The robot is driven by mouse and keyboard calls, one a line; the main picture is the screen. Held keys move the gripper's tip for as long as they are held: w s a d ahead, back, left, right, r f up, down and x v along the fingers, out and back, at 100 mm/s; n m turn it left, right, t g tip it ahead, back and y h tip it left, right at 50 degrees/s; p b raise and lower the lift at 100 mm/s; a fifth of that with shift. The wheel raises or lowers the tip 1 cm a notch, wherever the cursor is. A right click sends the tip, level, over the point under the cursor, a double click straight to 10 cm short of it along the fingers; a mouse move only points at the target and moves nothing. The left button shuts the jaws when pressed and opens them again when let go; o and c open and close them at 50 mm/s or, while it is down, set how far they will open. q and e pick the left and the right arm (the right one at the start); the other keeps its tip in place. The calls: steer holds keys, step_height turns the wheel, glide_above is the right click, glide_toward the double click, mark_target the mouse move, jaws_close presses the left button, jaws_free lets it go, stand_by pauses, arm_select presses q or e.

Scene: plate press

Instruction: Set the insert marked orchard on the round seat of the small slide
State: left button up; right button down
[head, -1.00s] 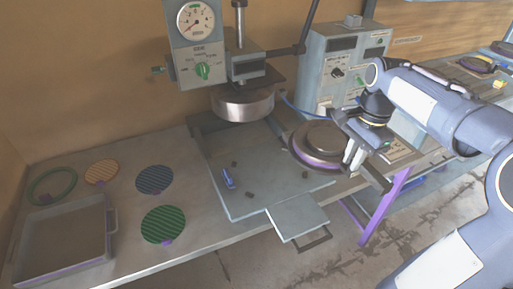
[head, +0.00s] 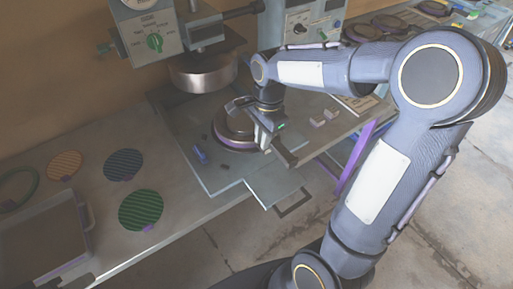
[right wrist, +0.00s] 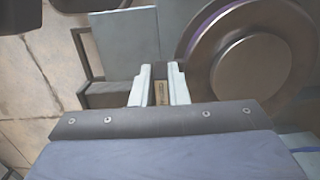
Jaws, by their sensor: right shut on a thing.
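Three striped discs lie on the bench at left in the head view: orange (head: 65,165), blue (head: 123,164) and green (head: 141,210). I cannot read which is marked orchard. A round metal piece with a purple rim (head: 234,142) sits on the press's grey plate; it also shows at right in the right wrist view (right wrist: 262,62). I cannot tell for sure whether it is the slide's seat. My right gripper (head: 268,140) is beside it, shut on a dark block with a tan label (right wrist: 160,93). Whether block and round piece are joined is unclear. My left gripper is out of view.
The press head (head: 203,77) hangs just behind the round piece. A small blue object (head: 200,155) lies on the plate, and a pale plate with a handle (head: 268,180) juts forward. A grey tray (head: 85,237) and a green ring (head: 34,190) are at left.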

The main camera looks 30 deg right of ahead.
steer(key=f, duration=0.1)
steer(key=a+f, duration=0.1)
steer(key=f, duration=0.2)
steer(key=shift+w+a, duration=0.25)
steer(key=shift+f, duration=0.45)
steer(key=c, duration=1.9)
jaws_free()
steer(key=shift+f, duration=0.15)
steer(key=o, duration=0.5)
steer(key=shift+s, duration=0.1)
